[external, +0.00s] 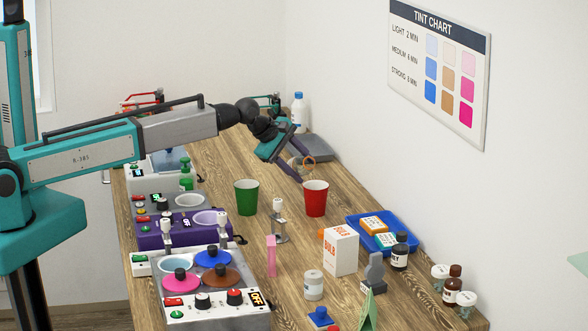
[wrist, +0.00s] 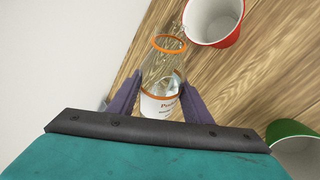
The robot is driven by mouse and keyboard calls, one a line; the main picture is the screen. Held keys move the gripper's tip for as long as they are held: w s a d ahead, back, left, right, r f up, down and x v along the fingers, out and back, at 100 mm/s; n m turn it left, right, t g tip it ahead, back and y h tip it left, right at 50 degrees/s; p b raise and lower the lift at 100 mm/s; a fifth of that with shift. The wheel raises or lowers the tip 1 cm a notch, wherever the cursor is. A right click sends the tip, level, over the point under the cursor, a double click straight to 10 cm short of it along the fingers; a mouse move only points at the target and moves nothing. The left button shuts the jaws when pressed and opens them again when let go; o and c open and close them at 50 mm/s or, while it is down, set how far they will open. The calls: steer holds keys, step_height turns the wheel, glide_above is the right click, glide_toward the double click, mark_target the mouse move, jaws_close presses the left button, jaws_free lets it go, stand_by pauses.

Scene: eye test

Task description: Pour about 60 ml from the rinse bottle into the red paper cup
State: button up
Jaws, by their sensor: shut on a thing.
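The rinse bottle (wrist: 162,78) is a clear container with orange rings and a white label, too small to read fully. My gripper (wrist: 157,84) is shut on it, one finger on each side. Clear liquid shows inside it. It also shows in the external view (external: 307,160), tilted, its mouth toward the red paper cup (external: 316,199). The red cup stands upright on the table, just in front of the bottle; in the wrist view (wrist: 232,38) it is at upper right, white inside. Faint clear streaks lie between mouth and cup; I cannot tell whether liquid is flowing.
A green cup (external: 246,197) stands left of the red cup. A small metal stand (external: 279,229), a white box (external: 341,250) and a blue tray (external: 357,226) are nearby. A white bottle with a blue cap (external: 300,116) stands at the back. Heated pots line the left edge.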

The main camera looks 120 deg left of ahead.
steer(key=shift+w+d+f+n+t+h, duration=0.15)
steer(key=shift+f+n+t+h, duration=0.15)
steer(key=shift+f+t+h, duration=0.15)
steer(key=shift+w+d+r+n+t+h, duration=0.15)
steer(key=shift+w+n+t+h, duration=0.15)
steer(key=shift+t+h, duration=0.2)
steer(key=shift+w+d+r+n+t+h, duration=0.15)
steer(key=shift+n+t+h, duration=0.25)
steer(key=shift+t, duration=0.15)
steer(key=shift+s+a+f+n+t+h+b, duration=0.2)
steer(key=shift+f+n+t+h+b, duration=0.15)
steer(key=shift+f+t, duration=0.3)
steer(key=shift+s+a+n+t+h, duration=0.2)
steer(key=shift+n+t+h, duration=0.35)
steer(key=shift+t, duration=0.4)
steer(key=shift+s+f+n+t+h, duration=0.1)
steer(key=shift+f+n+t+h, duration=0.1)
steer(key=shift+n+t+h, duration=0.6)
steer(key=shift+t+y+b, duration=0.3)
steer(key=shift+y, duration=0.05)
steer(key=shift+r, duration=0.1)
